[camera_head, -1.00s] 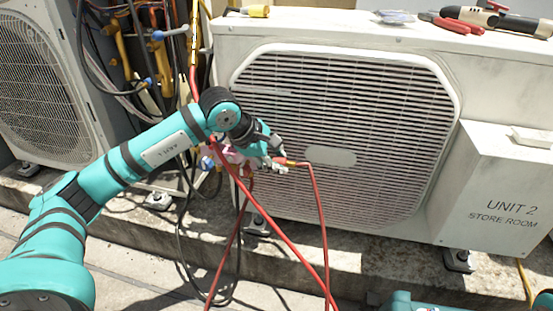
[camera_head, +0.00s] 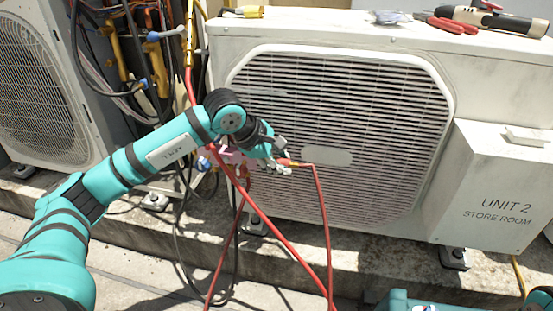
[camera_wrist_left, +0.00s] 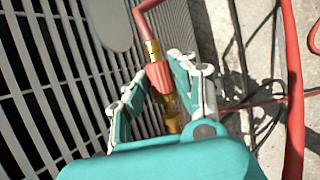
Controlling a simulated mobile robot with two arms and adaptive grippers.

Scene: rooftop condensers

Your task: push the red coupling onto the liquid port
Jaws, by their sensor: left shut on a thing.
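My left gripper (camera_head: 281,166) is in front of the lower left of the condenser's grille. In the left wrist view its fingers (camera_wrist_left: 158,88) are closed around the red coupling (camera_wrist_left: 157,78). The coupling has a brass piece at the hose end and a brass end (camera_wrist_left: 172,122) toward the palm, partly hidden by the gripper. In the head view the coupling (camera_head: 290,162) shows small at the fingertips, with its red hose (camera_head: 321,215) bending down from it. I cannot make out the liquid port in either view.
The Unit 2 condenser (camera_head: 440,55) fills the right, with red-handled pliers (camera_head: 452,25) and other tools on top. Pipes and cables crowd the gap at its left. Another red hose (camera_head: 270,235) crosses below my left gripper. Concrete paving (camera_head: 110,265) lies in front.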

